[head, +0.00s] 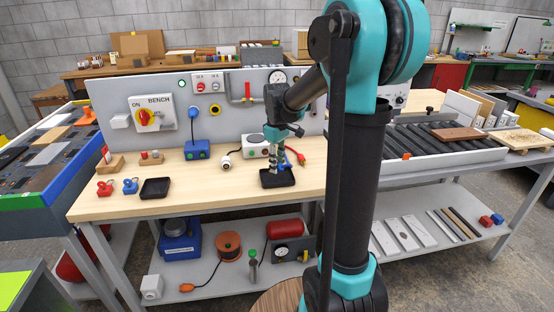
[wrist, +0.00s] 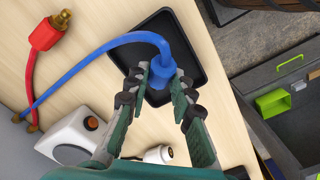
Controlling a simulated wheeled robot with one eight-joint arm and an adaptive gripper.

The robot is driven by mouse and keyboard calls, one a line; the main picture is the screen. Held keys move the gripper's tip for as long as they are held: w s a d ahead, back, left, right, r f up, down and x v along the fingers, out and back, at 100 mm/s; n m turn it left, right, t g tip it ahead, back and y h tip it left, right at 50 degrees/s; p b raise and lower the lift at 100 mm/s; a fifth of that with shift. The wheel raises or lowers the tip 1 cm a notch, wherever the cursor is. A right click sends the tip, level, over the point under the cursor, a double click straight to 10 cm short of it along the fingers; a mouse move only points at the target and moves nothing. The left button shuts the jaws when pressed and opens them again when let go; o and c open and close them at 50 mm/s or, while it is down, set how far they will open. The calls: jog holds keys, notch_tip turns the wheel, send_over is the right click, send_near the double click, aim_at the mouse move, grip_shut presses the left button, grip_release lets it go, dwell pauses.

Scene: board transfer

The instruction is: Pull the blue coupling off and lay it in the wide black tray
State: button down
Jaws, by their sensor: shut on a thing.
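My gripper (wrist: 162,78) is shut on the blue coupling (wrist: 164,68), which sits between its fingertips. A blue hose (wrist: 95,55) arcs from the coupling to a brass fitting at the left edge of the wrist view. The coupling is over a black tray (wrist: 190,28); I cannot tell whether it touches the tray floor. In the head view my gripper (head: 279,168) points down over this black tray (head: 268,182), and the blue coupling (head: 287,166) shows small there. Another black tray (head: 155,188), looking a little smaller, lies empty to the left on the bench.
A red coupling (wrist: 45,33) on a red hose lies left of the tray. A white box (wrist: 70,140) with a knob stands nearby. The wooden bench top (head: 215,190) is clear between the two trays. The grey panel (head: 245,110) stands behind.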

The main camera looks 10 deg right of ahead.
jog(key=shift+f, duration=0.25)
jog(key=c, duration=1.2)
grip_release()
notch_tip(320, 180, up, 12)
